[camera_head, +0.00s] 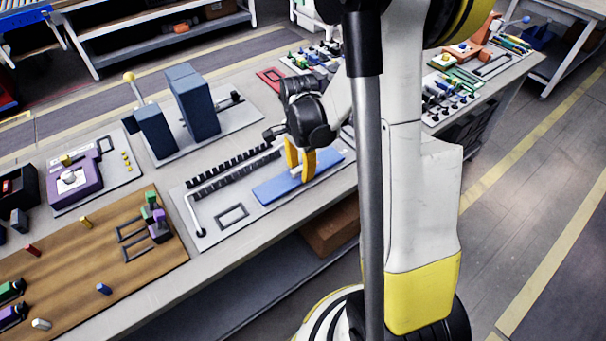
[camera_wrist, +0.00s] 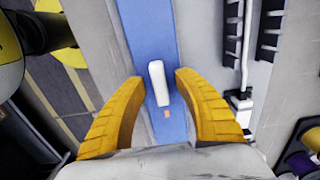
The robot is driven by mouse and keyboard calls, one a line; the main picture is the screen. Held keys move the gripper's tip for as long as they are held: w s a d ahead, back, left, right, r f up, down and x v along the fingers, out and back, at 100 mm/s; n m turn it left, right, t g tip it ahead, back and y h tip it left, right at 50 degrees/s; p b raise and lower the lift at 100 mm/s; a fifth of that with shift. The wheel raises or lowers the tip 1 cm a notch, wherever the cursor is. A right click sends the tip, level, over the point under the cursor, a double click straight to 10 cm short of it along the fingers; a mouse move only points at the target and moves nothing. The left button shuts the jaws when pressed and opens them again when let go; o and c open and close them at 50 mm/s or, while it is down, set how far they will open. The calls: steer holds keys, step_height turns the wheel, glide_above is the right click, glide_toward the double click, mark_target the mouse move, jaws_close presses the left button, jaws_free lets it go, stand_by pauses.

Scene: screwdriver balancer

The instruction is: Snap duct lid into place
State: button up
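My gripper (camera_head: 300,168) is over the blue strip (camera_head: 268,191) on the grey board, its yellow fingers pointing down. In the wrist view the gripper (camera_wrist: 158,78) is open, with the fingers well apart. A short white block (camera_wrist: 157,92) shows between the fingers, with gaps on both sides, over the blue strip (camera_wrist: 148,25). A small orange patch lies below it in the picture. The black slotted duct (camera_head: 236,175) runs alongside the blue strip and shows in the wrist view (camera_wrist: 268,35). I cannot tell whether the white block is the duct lid or part of it.
A white bar with dark ends (camera_head: 195,215) and a black rectangular frame (camera_head: 231,216) lie on the same board. Dark blue boxes (camera_head: 196,105) stand behind. A wooden board (camera_head: 75,250) with small parts is at left. My arm hides part of the bench at right.

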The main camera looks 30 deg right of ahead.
mark_target(300, 167)
jaws_close()
steer(key=shift+r, duration=0.15)
steer(key=shift+r+p, duration=2.55)
steer(key=shift+r, duration=0.9)
